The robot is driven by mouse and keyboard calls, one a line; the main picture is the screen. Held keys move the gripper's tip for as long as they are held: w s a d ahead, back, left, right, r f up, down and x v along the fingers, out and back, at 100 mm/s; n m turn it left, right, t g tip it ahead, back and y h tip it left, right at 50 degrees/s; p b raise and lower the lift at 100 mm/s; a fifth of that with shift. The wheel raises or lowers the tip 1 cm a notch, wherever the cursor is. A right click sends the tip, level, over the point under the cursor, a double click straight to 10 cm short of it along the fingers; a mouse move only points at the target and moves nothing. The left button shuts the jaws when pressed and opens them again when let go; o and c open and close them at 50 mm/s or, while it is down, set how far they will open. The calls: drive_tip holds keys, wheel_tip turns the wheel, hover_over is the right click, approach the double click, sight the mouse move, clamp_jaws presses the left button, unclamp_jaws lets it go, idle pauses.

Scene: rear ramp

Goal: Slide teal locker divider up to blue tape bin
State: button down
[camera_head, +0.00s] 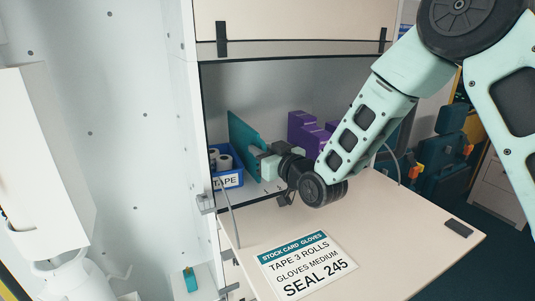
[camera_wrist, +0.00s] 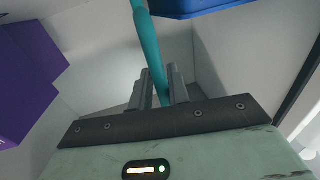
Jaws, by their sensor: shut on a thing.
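The teal locker divider (camera_head: 241,138) stands upright inside the open locker in the head view, just right of the blue tape bin (camera_head: 230,180). The bin holds tape rolls and has a TAPE label on its front. In the head view a narrow gap seems to lie between divider and bin; exact contact I cannot tell. My gripper (camera_head: 259,160) reaches in from the right and is shut on the divider. In the wrist view the teal divider (camera_wrist: 151,50) runs edge-on between the fingers (camera_wrist: 162,88). The blue bin (camera_wrist: 190,6) shows at the top edge.
Purple boxes (camera_head: 300,128) stand in the locker right of the divider, behind my arm. A fold-down shelf (camera_head: 385,225) carries a stock card (camera_head: 306,265) and a small dark object (camera_head: 459,228). The locker's side wall (camera_head: 128,110) bounds the left.

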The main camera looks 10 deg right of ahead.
drive_tip(key=shift+s+a+y, duration=0.3)
drive_tip(key=shift+a, duration=0.25)
drive_tip(key=c, duration=1.5)
unclamp_jaws()
drive_tip(key=shift+a, duration=0.1)
drive_tip(key=shift+d, duration=0.2)
drive_tip(key=b+v, duration=1.7)
